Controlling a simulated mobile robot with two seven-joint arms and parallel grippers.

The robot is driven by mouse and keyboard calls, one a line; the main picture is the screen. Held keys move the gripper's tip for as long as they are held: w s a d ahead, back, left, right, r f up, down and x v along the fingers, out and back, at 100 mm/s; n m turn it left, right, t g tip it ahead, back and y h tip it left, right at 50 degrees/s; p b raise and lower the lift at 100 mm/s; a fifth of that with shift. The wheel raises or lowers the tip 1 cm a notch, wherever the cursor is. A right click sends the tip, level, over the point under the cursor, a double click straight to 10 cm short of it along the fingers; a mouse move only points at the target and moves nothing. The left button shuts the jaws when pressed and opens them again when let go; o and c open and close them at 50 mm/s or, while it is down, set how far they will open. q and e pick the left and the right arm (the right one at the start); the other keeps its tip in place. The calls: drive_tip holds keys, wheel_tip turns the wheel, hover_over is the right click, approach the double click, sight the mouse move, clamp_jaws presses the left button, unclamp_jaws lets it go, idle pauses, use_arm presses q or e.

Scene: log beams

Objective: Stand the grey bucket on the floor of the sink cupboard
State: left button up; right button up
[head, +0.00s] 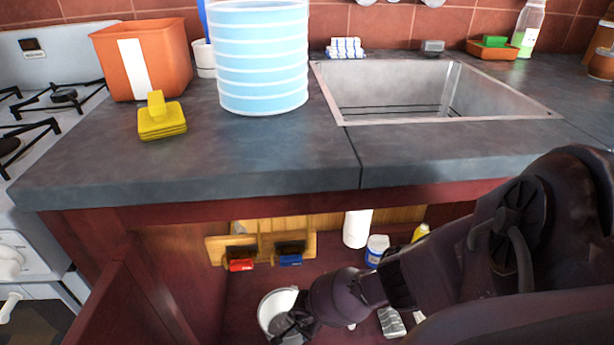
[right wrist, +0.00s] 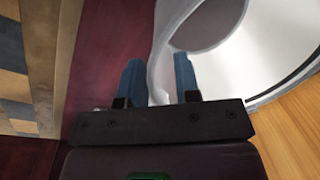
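The grey bucket (head: 269,305) shows at the bottom of the head view, low inside the open sink cupboard (head: 180,270). Its pale rim faces up. My right gripper (head: 296,325) reaches into the cupboard at the bucket's near right side. In the right wrist view its two blue fingers (right wrist: 159,82) are close together, with the bucket's pale edge (right wrist: 158,60) between them. The dark red cupboard floor (head: 245,285) shows around the bucket. The bucket's base is hidden, so I cannot tell whether it touches the floor. My left gripper is out of view.
A wooden rack with a red and a blue brush (head: 290,260) hangs at the cupboard's back. A white roll (head: 357,228) and a blue-white tub (head: 376,250) stand right of it. The countertop edge (head: 200,185) overhangs above. A dark red door panel (head: 120,305) stands at the left.

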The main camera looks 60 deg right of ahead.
wheel_tip(320, 180, up, 9)
drive_tip(key=p, duration=0.5)
drive_tip(key=shift+f, duration=0.2)
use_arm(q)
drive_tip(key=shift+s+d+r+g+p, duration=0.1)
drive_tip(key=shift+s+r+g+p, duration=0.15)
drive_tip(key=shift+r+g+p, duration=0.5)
use_arm(e)
drive_tip(key=shift+s+r, duration=0.45)
drive_tip(key=shift+r, duration=0.1)
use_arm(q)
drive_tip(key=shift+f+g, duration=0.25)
use_arm(e)
drive_tip(key=shift+f, duration=0.1)
drive_tip(key=shift+a, duration=0.1)
